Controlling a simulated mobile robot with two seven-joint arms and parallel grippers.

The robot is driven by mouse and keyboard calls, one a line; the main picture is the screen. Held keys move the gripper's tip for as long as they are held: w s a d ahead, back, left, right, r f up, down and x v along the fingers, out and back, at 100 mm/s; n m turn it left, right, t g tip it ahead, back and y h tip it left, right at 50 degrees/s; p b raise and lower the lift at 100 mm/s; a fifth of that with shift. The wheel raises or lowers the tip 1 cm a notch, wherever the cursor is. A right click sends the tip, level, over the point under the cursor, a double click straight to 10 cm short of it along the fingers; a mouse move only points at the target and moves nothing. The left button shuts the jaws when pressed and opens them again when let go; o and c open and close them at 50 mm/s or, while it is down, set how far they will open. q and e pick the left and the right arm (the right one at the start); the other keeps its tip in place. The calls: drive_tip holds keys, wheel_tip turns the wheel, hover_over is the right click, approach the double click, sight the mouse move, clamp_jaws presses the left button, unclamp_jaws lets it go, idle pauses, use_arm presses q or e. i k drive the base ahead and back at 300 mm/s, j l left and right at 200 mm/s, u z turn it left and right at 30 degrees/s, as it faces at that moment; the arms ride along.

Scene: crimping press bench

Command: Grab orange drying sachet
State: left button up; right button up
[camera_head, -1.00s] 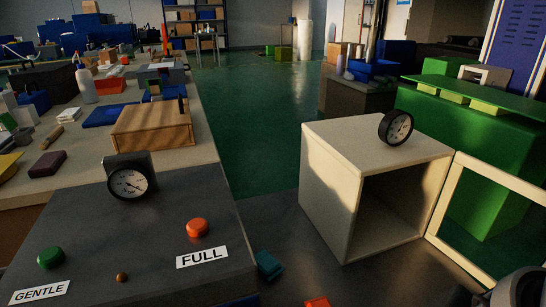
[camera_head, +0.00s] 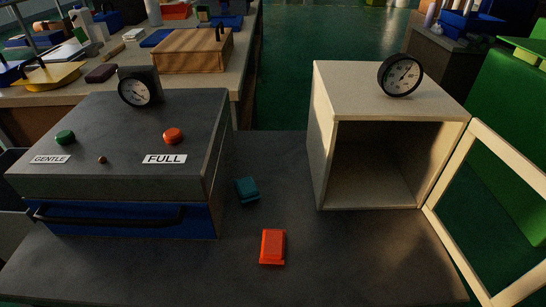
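The orange drying sachet (camera_head: 272,246) lies flat on the dark bench top, near the middle front, in the head view. It stands clear of the things around it. A teal sachet-like block (camera_head: 247,190) lies behind it and slightly to the left. Neither of my grippers shows in the head view now.
A dark press box (camera_head: 130,140) with a blue drawer, dial and FULL and GENTLE buttons stands on the left. A cream open-fronted cabinet (camera_head: 318,140) with a gauge on top stands right. Its framed door (camera_head: 455,155) swings out to the right. Bench around the sachet is clear.

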sight(273, 242)
drive_tip(key=j+z, duration=0.15)
drive_tip(key=j, duration=1.2)
